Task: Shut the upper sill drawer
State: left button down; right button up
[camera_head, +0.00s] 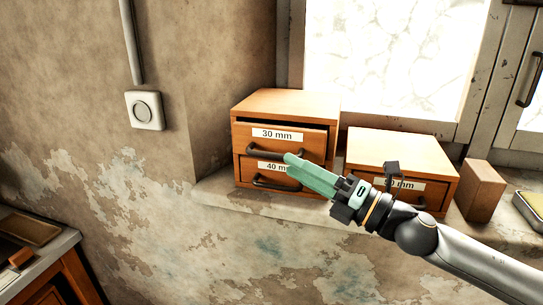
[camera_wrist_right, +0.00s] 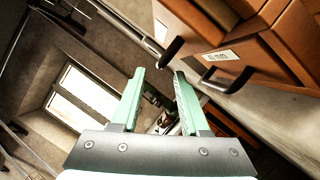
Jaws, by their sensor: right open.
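A small orange wooden cabinet (camera_head: 285,103) stands on the window sill with two drawers. The upper drawer (camera_head: 302,147), labelled "30 mm", appears to stand slightly out, with a dark gap along its top and right edge. The lower drawer (camera_head: 243,162) is labelled "40 mm" and partly hidden by my right gripper. My right gripper (camera_head: 288,157) is in front of the cabinet, near the upper drawer's dark handle (camera_head: 262,150); I cannot tell whether it touches. In the right wrist view its green fingers (camera_wrist_right: 158,78) are apart and empty. My left gripper is out of view.
A second, lower drawer box (camera_head: 400,150) stands to the right, its front partly covered by my right gripper. A workbench edge (camera_head: 62,245) is at lower left.

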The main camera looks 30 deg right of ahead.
aim_at(272, 155)
jog(key=shift+b+x, duration=0.45)
jog(key=shift+x, duration=2.65)
grip_shut()
